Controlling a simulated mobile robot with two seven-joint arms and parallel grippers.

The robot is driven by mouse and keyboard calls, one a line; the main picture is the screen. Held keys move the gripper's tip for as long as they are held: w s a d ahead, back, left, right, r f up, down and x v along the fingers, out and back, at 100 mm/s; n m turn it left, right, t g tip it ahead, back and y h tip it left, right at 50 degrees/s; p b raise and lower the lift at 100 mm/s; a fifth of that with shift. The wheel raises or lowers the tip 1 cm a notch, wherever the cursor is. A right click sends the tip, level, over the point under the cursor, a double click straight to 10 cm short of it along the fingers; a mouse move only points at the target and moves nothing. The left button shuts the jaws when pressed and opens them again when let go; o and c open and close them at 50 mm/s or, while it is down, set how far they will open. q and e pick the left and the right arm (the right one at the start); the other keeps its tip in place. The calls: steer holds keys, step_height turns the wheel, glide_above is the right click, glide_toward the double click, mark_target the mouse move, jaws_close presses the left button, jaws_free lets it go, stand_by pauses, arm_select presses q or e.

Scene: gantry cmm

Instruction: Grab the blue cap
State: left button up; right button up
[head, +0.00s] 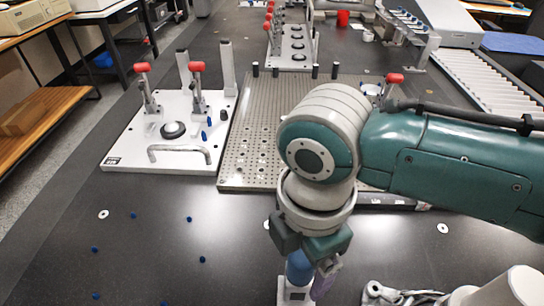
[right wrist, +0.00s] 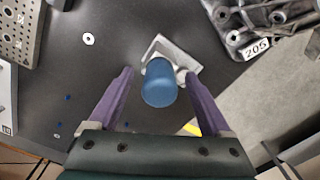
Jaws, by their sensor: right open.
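The blue cap (head: 299,266) is a rounded cylinder below my right gripper in the head view, partly covered by it. In the right wrist view the blue cap (right wrist: 160,85) is in the middle, between the two purple fingers, with dark gaps on both sides. It appears above a pale metal bracket (right wrist: 178,52); whether it is fixed to it I cannot tell. My right gripper (right wrist: 157,75) is open, pointing down, with its fingers apart around the cap. One purple finger shows in the head view (head: 326,276). My left gripper is not in view.
A perforated plate (head: 243,160) lies beyond the gripper. A white fixture board (head: 125,155) with red-handled clamps is to its left. Small blue pieces (head: 189,219) and white washers (head: 103,214) lie on the dark table. A metal casting (right wrist: 262,22) is near the cap.

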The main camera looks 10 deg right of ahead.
steer(key=shift+c, duration=0.3)
jaws_close()
steer(key=shift+r, duration=0.1)
